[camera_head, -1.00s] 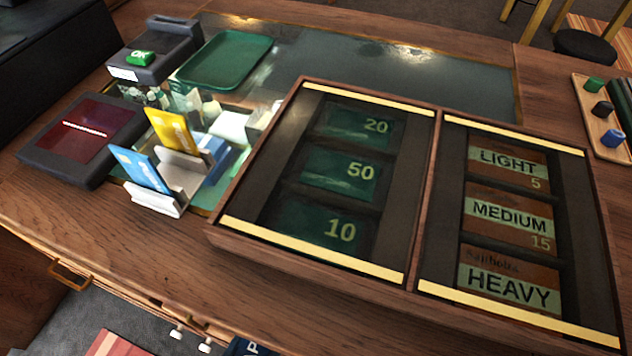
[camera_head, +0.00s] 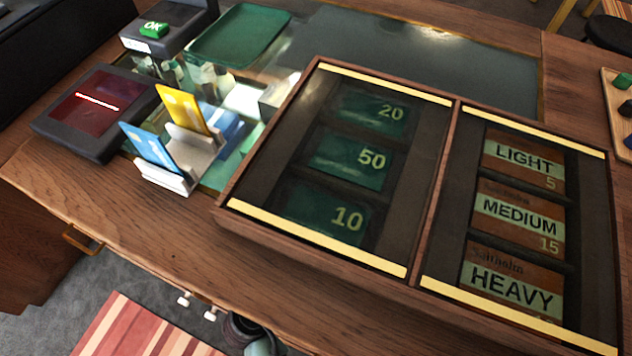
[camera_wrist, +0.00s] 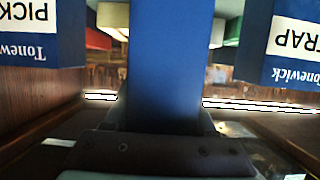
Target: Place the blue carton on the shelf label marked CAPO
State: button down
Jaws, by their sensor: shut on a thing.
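The blue carton (camera_wrist: 165,60) fills the middle of the wrist view as a plain blue upright face. My gripper (camera_wrist: 163,118) is shut on its lower part in that view. One blue Tonewick box (camera_wrist: 35,50) is at the left, with upside-down letters reading PICK. Another Tonewick box (camera_wrist: 285,45) is at the right, with upside-down letters partly cut off, reading TRAP. The carton lies between these two boxes in the picture; I cannot tell its depth relative to them. No CAPO label can be made out. My gripper and the carton are not visible in the head view.
Light strips run behind the carton, one at its right (camera_wrist: 260,106). The head view shows a wooden counter (camera_head: 100,200) with a two-part display case (camera_head: 440,190), a card stand (camera_head: 165,180), a red-windowed scanner (camera_head: 95,110) and a green tray (camera_head: 240,35). A striped rug (camera_head: 135,330) lies below.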

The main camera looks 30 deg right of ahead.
jog(key=shift+w+d, duration=0.3)
jog(key=shift+d, duration=0.05)
jog(key=shift+w+d+f+b, duration=0.1)
jog(key=shift+f+b, duration=0.05)
jog(key=shift+f, duration=0.75)
jog(key=shift+w+d+f+b, duration=0.1)
jog(key=shift+f+b, duration=0.05)
jog(key=shift+f, duration=0.7)
jog(key=shift+f, duration=0.15)
jog(key=shift+c, duration=1.1)
grip_release()
jog(key=shift+r, duration=0.25)
jog(key=v, duration=1.2)
